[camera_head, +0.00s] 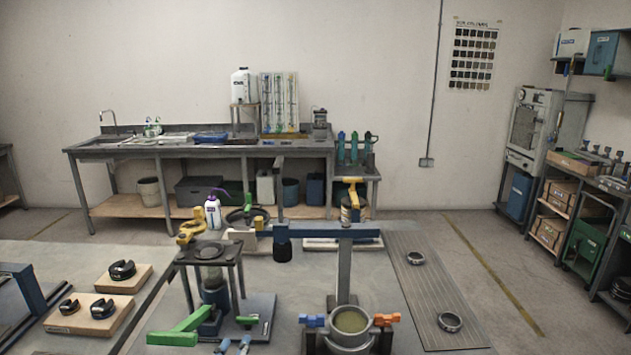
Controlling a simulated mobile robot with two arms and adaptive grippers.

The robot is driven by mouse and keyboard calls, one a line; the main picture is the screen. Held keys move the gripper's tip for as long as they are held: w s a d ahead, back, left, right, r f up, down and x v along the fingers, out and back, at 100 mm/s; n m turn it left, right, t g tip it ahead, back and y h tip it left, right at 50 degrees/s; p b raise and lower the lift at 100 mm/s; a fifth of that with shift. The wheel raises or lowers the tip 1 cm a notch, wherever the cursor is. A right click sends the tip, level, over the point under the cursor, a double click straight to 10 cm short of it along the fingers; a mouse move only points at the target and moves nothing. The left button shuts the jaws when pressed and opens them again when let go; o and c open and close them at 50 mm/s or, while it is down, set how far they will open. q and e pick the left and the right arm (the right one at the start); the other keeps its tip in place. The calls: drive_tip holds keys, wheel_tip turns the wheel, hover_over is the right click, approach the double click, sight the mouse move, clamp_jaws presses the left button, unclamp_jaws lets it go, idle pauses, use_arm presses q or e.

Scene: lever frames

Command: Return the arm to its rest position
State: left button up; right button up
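A blue-grey horizontal arm (325,231) crosses the top of an upright post (344,278) at the middle of the bench. A dark cylinder (282,247) hangs at its left end. Below it, a round metal cup (350,321) with greenish contents sits at the front, with blue and orange clamp pieces (386,320) at its sides. Whether the arm touches a stop cannot be told. Neither of my grippers shows in the head view.
To the left stands a legged stand (208,252) with a yellow handle; a green handle (172,338) lies low in front. Two metal rings (449,321) lie on a grooved mat (432,285) at right. Wooden blocks with black rings (89,316) lie left. The mat is mostly bare.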

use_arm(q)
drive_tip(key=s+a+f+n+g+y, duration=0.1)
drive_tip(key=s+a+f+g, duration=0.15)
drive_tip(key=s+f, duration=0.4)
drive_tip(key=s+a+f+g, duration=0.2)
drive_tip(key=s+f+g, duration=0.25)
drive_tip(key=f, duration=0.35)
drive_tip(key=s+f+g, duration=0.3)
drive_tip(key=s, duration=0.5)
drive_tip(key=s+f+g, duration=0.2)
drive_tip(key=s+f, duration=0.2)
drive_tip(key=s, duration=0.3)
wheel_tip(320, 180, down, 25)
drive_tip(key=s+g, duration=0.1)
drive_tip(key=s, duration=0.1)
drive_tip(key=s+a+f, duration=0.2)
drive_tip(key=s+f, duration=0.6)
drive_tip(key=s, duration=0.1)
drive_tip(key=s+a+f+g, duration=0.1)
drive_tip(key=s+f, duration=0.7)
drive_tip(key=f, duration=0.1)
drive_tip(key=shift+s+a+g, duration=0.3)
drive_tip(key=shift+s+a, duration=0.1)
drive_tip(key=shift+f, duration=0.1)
